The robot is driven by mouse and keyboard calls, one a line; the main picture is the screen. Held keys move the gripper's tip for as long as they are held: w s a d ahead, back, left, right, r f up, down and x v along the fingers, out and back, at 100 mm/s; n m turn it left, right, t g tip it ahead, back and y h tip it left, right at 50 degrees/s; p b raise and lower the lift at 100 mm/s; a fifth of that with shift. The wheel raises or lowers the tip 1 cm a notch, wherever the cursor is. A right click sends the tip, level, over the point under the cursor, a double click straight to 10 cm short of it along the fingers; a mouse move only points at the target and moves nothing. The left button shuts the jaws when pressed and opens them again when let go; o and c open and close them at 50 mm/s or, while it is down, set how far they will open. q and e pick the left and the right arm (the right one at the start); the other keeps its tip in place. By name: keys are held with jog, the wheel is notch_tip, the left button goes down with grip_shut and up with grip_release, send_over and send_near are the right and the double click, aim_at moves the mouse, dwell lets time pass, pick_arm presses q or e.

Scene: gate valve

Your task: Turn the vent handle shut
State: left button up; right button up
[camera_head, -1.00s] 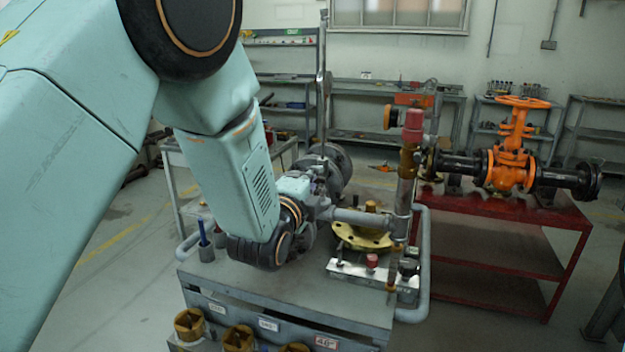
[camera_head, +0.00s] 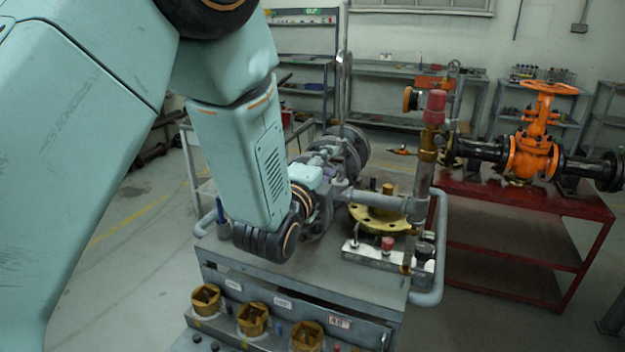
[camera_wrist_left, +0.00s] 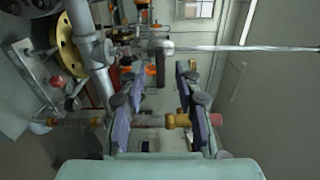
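A vertical pipe with a brass valve and a red cap (camera_head: 436,106) stands at the bench's right side. A thin grey upright rod (camera_head: 343,95) stands behind my left gripper (camera_wrist_left: 160,82). In the left wrist view the rod (camera_wrist_left: 245,48) runs sideways to a rounded grey end above a dark grip-like piece (camera_wrist_left: 160,70), which shows between the fingertips. The fingers are apart and nothing is clearly held. A brass fitting (camera_wrist_left: 178,121) shows between the fingers. I cannot tell surely which part is the vent handle. My left wrist hides part of the pipework. My right gripper is out of view.
The grey bench (camera_head: 325,262) carries a yellow flange (camera_head: 375,222) and a plate with small red and black knobs (camera_head: 388,243). Yellow sockets (camera_head: 252,318) line its front. An orange handwheel valve (camera_head: 533,152) sits on a red table (camera_head: 500,196) at right.

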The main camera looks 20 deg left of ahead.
pick_arm(q)
jog(key=s, duration=0.9)
jog(key=shift+a, duration=0.15)
jog(key=shift+r, duration=0.1)
jog(key=s+a+f+n+g+b, duration=0.1)
jog(key=s+f+n+g, duration=0.3)
jog(key=f, duration=0.5)
jog(key=s+a+f+n+g+b, duration=0.1)
jog(key=s+f+n+g, duration=0.2)
jog(key=f+n, duration=0.45)
jog(key=s+f+n+g+b, duration=0.1)
jog(key=s+f+n+g, duration=0.2)
jog(key=f, duration=0.7)
jog(key=s+f+n+g+b, duration=0.2)
jog(key=s+f+g, duration=0.2)
jog(key=s+f, duration=0.5)
jog(key=s+a+f+n+g+b, duration=0.1)
jog(key=s+f+g, duration=0.3)
jog(key=s+f, duration=0.6)
jog(key=s+n+b, duration=0.1)
jog(key=s, duration=0.4)
jog(key=shift+f+y+b, duration=0.3)
